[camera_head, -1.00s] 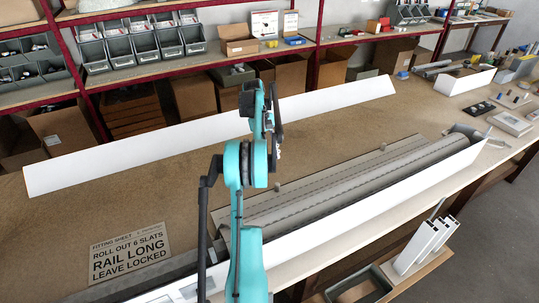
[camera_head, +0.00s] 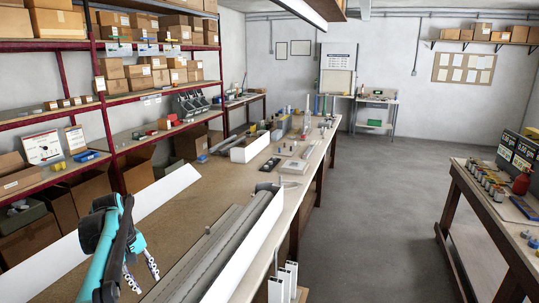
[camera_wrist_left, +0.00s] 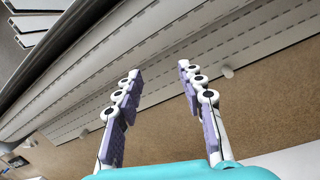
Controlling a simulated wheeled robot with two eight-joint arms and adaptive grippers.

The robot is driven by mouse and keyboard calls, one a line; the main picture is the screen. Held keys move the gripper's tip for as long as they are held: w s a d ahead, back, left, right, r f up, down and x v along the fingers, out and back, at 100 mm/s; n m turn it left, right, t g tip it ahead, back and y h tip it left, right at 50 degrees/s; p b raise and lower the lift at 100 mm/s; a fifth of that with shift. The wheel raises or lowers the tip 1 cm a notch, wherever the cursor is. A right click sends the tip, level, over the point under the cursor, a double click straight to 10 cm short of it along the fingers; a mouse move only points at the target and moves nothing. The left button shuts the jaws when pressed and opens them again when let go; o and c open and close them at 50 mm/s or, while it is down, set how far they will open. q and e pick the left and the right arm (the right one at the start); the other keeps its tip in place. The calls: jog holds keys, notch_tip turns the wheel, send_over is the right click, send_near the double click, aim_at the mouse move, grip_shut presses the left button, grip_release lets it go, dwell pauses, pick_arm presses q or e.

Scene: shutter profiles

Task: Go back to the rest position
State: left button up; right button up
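My left gripper (camera_head: 141,274) is at the lower left of the head view, above the workbench (camera_head: 200,192) and to the left of the grey shutter slats (camera_head: 212,250). In the left wrist view its two fingers (camera_wrist_left: 157,72) are spread apart with nothing between them. The slatted shutter profile (camera_wrist_left: 150,60) lies beyond the fingertips, with bare brown bench top nearer the gripper. Contact between fingers and slats cannot be made out, but none is evident. My right gripper is not in view.
A long white panel (camera_head: 150,210) stands along the back of the bench, and a white rail (camera_head: 250,245) runs along the front side of the slats. White profiles (camera_head: 282,282) stand at the front edge. Open floor (camera_head: 370,220) separates this bench from another table (camera_head: 490,215) at the right.

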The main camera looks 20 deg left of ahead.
pick_arm(q)
jog(key=d+r+m+t+y, duration=0.1)
jog(key=d+m, duration=0.3)
jog(key=d, duration=0.8)
jog(key=s+d+f+m+t, duration=0.1)
jog(key=s+d+f+m, duration=0.1)
jog(key=d, duration=0.5)
jog(key=s+d+f+m+t+b, duration=0.1)
jog(key=s+d+f+m+t, duration=0.1)
jog(key=s+d, duration=0.4)
jog(key=s+d+f+m+t+b, duration=0.1)
jog(key=s+d+f+m, duration=0.3)
jog(key=d, duration=0.4)
jog(key=shift+d+m+t+y, duration=0.3)
jog(key=shift+m+t, duration=0.3)
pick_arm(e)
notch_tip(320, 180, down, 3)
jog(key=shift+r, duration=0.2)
pick_arm(q)
jog(key=shift+c, duration=0.6)
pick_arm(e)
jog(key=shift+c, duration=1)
pick_arm(q)
jog(key=shift+a, duration=0.1)
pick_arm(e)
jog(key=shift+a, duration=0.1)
